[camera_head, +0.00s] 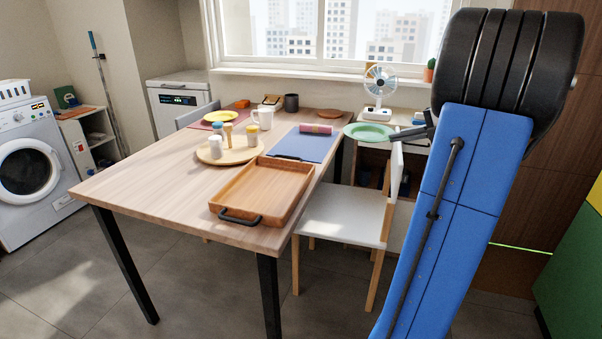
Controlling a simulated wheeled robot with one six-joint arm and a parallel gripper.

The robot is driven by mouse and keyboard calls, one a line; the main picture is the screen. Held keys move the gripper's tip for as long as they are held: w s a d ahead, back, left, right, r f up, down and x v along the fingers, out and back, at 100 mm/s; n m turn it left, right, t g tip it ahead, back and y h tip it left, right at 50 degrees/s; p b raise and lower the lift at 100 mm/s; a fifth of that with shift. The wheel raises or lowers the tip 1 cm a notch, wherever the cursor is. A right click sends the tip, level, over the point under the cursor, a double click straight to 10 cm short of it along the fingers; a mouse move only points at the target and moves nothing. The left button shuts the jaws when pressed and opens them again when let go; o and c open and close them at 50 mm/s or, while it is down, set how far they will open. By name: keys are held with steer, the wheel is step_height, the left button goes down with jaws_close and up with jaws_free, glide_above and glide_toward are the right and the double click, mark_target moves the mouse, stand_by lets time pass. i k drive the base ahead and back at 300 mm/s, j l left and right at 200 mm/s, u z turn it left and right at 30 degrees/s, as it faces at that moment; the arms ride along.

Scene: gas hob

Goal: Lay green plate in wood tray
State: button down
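The green plate (369,131) is held roughly level by its right rim, in the air near the table's right edge and behind the white chair. My gripper (396,134) is shut on that rim; its fingertips are small in this view. The wood tray (262,187) lies on the table's near right part, in front and to the left of the plate. It looks empty and has a dark handle at each end.
The table (143,180) also bears a round board (209,158) with shakers and small containers, a blue mat (309,148) with a rolled pink item, a yellow plate and mugs. A white chair (345,213) stands at its right side. A fan (379,90) stands behind the green plate.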

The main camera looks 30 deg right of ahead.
mark_target(268, 188)
steer(key=i+j+z, duration=0.1)
steer(key=j+z, duration=0.5)
steer(key=z, duration=0.15)
steer(key=j+z, duration=0.4)
steer(key=j, duration=2.55)
steer(key=k+j, duration=0.1)
steer(key=j, duration=0.55)
